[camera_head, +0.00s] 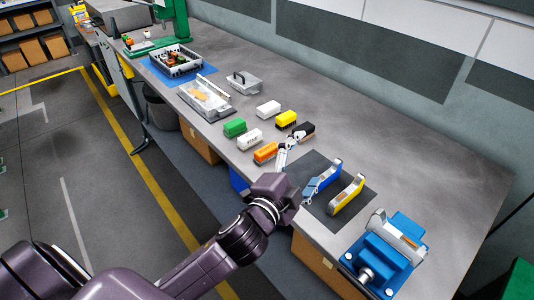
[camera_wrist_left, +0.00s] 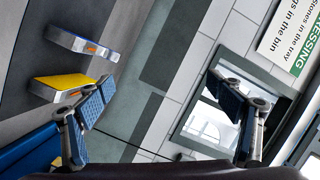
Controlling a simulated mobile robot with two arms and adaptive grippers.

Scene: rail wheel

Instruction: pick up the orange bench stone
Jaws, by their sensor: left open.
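The orange bench stone (camera_head: 265,153) lies on the grey bench at the front end of a group of small blocks. My left gripper (camera_head: 302,164) is open and empty, to the right of the orange stone and apart from it. One finger passes close to the black block (camera_head: 304,129); the other is near the blue holder. In the left wrist view my left gripper (camera_wrist_left: 158,105) has its fingers spread wide. The orange stone does not show in that view. My right gripper is not in view.
Green (camera_head: 235,127), white (camera_head: 249,139) and yellow (camera_head: 286,119) blocks stand near the orange one. Blue (camera_head: 323,178) and yellow (camera_head: 347,195) holders sit on a dark mat. A blue vise (camera_head: 385,262) is at the right. The bench's back right is clear.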

